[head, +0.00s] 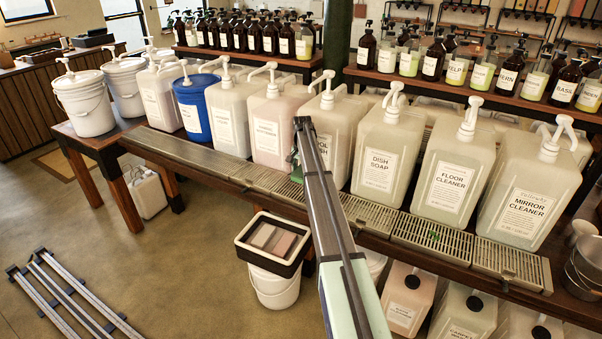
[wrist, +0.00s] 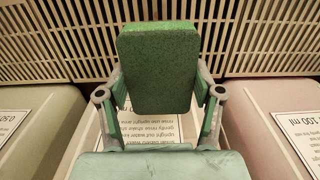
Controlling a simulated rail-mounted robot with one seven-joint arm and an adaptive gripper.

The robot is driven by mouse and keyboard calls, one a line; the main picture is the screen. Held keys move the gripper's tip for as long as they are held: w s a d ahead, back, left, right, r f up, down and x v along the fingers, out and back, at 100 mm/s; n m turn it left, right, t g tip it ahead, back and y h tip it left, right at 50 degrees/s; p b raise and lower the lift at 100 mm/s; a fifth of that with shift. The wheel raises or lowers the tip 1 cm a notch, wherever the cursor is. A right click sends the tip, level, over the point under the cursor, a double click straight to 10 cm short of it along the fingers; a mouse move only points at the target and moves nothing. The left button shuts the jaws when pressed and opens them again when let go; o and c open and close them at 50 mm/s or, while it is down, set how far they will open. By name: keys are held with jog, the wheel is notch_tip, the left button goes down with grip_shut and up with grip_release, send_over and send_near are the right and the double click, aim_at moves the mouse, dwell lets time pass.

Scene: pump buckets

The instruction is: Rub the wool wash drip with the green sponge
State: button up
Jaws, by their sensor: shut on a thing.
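My gripper (wrist: 160,95) is shut on the green sponge (wrist: 158,65), one finger on each side of it. In the head view a small green part of the sponge (head: 296,174) shows beside my arm, in front of the jugs and by the slatted drip tray (head: 250,173). In the wrist view the sponge is over the tray slats (wrist: 60,45) and in front of a label (wrist: 150,132) that reads upside down. I cannot tell whether the sponge touches the tray.
A row of pump jugs stands behind the tray, including dish soap (head: 383,155), floor cleaner (head: 455,175) and mirror cleaner (head: 530,190). A pinkish jug (head: 268,125) stands left of my arm.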

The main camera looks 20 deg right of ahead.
aim_at(300, 193)
jog(key=shift+d+f+b, duration=0.1)
jog(key=shift+f+b, duration=1.15)
jog(key=shift+f, duration=2.15)
jog(key=shift+s+a+f, duration=0.5)
jog(key=shift+s+a, duration=0.2)
jog(key=shift+a, duration=0.1)
jog(key=shift+s+a, duration=0.4)
jog(key=shift+a, duration=0.15)
jog(key=shift+w+d, duration=0.6)
jog(key=shift+w, duration=0.05)
jog(key=shift+w+d+r, duration=0.1)
jog(key=shift+w+d, duration=0.35)
jog(key=shift+d, duration=0.15)
jog(key=shift+d+r, duration=0.15)
jog(key=shift+r, duration=0.05)
jog(key=shift+r+p, duration=1.35)
jog(key=shift+r, duration=2.45)
